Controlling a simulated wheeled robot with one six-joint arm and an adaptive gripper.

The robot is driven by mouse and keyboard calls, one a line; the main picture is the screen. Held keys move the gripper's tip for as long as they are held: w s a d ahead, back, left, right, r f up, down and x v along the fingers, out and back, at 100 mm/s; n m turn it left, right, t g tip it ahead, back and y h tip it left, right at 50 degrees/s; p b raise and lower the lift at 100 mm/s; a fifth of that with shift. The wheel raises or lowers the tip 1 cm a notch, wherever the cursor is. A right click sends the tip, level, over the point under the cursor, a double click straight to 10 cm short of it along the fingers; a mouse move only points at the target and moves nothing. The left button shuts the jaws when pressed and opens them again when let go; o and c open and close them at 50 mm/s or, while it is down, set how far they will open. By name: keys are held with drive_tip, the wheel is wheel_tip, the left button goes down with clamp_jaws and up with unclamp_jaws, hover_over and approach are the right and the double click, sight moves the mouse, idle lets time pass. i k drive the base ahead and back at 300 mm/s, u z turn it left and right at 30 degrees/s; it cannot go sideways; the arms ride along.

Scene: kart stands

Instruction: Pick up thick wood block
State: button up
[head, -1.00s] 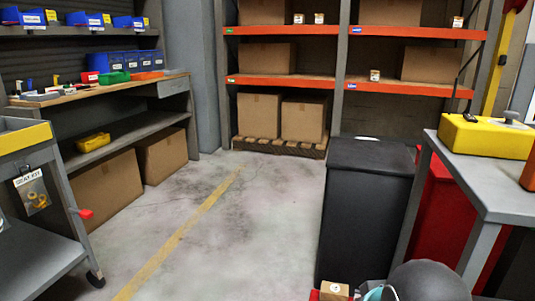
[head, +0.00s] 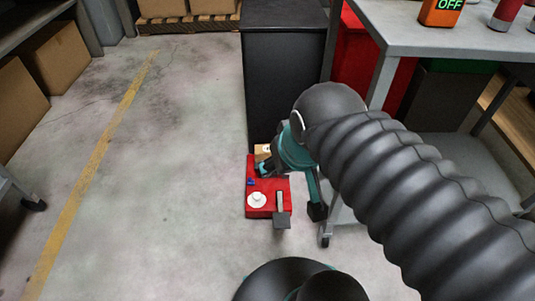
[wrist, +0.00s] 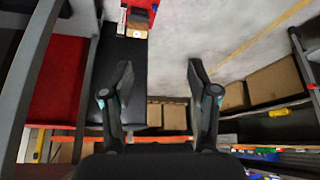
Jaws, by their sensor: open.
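A tan block (head: 262,150) with a pale round mark, which looks like the thick wood block, sits at the far end of a red tray (head: 252,212) beside the black cabinet. My arm partly hides it in the head view. The block also shows at the top of the wrist view (wrist: 137,32), beside the red tray (wrist: 146,5). My gripper (head: 300,214) is open and empty, its fingers over the near right part of the tray. In the wrist view my gripper (wrist: 159,68) has its fingers wide apart, with the block beyond and slightly left of centre.
A white round piece (head: 257,200) and a small blue piece (head: 251,182) lie on the tray. The black cabinet (head: 285,75) stands behind it. A grey table (head: 440,30) with several items is at the right. The floor (head: 150,190) to the left is clear.

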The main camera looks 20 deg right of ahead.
sight(262, 152)
drive_tip(key=z, duration=0.15)
drive_tip(key=k, duration=0.4)
drive_tip(key=u, duration=1.05)
drive_tip(key=i, duration=1.25)
drive_tip(key=z, duration=0.55)
